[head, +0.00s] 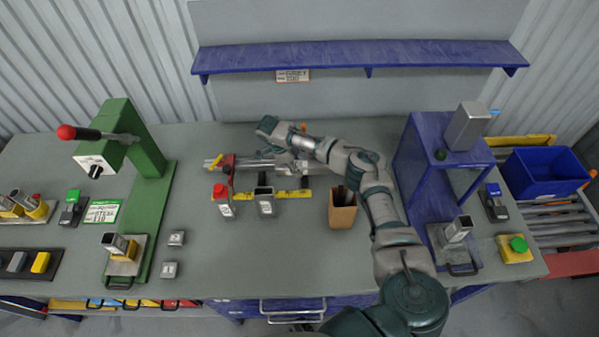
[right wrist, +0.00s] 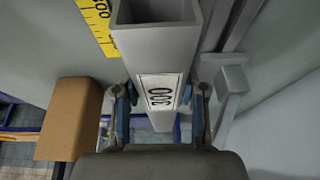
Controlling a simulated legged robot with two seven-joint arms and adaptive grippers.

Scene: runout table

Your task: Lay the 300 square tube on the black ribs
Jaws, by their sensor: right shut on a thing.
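The 300 square tube (right wrist: 155,45) is grey and hollow, with a white label reading 300. In the right wrist view its open end is close to the camera and its body runs away between my fingers. My right gripper (right wrist: 163,112) is shut on it, with one blue-padded finger on each side. In the head view my forearm largely covers the hand and tube, at the back middle of the table beside the grey rails (head: 242,163). My left gripper is not in view.
A brown box (head: 342,214) stands right of a yellow rule (right wrist: 97,20). In front of the rails are a short square piece (head: 265,205) and a red-topped piece (head: 222,205). A green press (head: 150,165) stands left, a blue stand (head: 432,130) right. The front middle is clear.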

